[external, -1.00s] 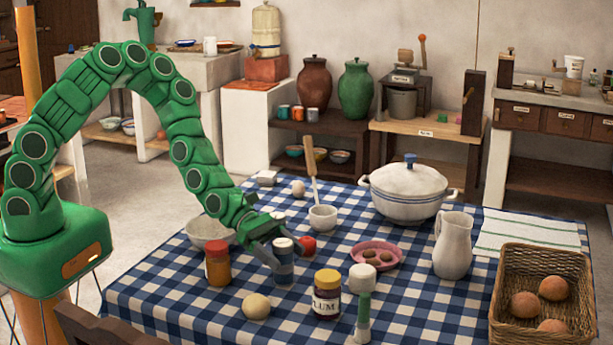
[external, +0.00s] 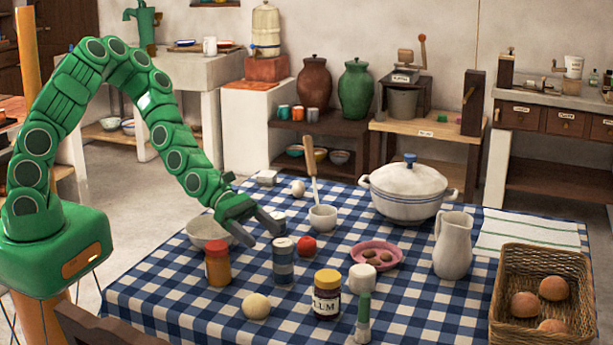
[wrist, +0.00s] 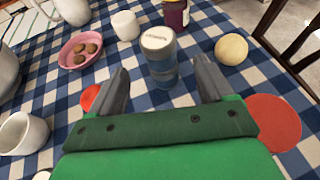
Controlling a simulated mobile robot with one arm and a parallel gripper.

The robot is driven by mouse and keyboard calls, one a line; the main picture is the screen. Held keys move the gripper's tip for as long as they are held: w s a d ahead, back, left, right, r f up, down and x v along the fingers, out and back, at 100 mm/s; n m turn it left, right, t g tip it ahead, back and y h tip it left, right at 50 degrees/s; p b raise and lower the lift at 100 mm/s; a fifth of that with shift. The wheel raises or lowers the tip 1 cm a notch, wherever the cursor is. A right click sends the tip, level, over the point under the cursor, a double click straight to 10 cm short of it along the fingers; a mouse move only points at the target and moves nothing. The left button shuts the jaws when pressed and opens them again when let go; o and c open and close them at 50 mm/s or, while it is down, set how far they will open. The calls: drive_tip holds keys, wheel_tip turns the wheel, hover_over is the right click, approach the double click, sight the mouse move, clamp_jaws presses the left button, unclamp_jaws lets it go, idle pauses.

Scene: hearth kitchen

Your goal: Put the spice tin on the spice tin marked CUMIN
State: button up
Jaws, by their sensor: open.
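A blue-grey banded column with a pale lid (external: 284,262) stands upright on the checked cloth. It looks like two spice tins, one squarely on the other, though the seam is hard to make out. In the wrist view the upper tin's lid (wrist: 157,39) carries small lettering that I cannot read. My gripper (external: 265,236) is open and empty, behind and above the column in the external view. In the wrist view the column stands beyond my fingertips (wrist: 162,78), lined up with the gap and apart from both fingers. Any CUMIN mark is not visible.
An orange jar (external: 217,264), a red ball-like item (external: 307,246), a plum jar (external: 326,296) and a pale round item (external: 256,306) stand close around. A bowl (external: 205,232) is beside my gripper. A pink plate (external: 377,253) and a pitcher (external: 453,247) are farther right.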

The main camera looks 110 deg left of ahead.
drive_tip(key=shift+v, duration=2.15)
